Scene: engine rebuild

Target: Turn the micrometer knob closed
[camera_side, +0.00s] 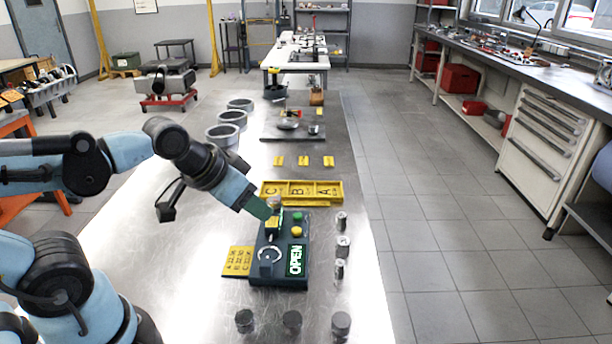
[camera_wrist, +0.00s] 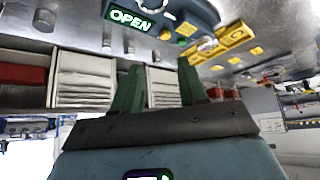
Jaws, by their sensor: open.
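The dark blue-grey micrometer box (camera_side: 281,275) stands on the metal bench, with a lit display (camera_side: 294,262) reading OPEN. A round dial (camera_side: 267,254) is on its top face, with a yellow button (camera_side: 296,231) and a green button (camera_side: 297,216) farther back. My gripper (camera_side: 268,214) is at the far left part of the box, by a small yellow and silver piece (camera_side: 273,203); I cannot tell whether they touch, or which part is the knob. In the wrist view, the fingers of my gripper (camera_wrist: 158,76) are apart with nothing between them. The OPEN display (camera_wrist: 130,20) shows above them.
A yellow tray marked C, B, A (camera_side: 303,190) lies behind the box. A yellow plate (camera_side: 238,261) lies left of it. Large rings (camera_side: 222,134) stand farther back. The bench's front left is bare.

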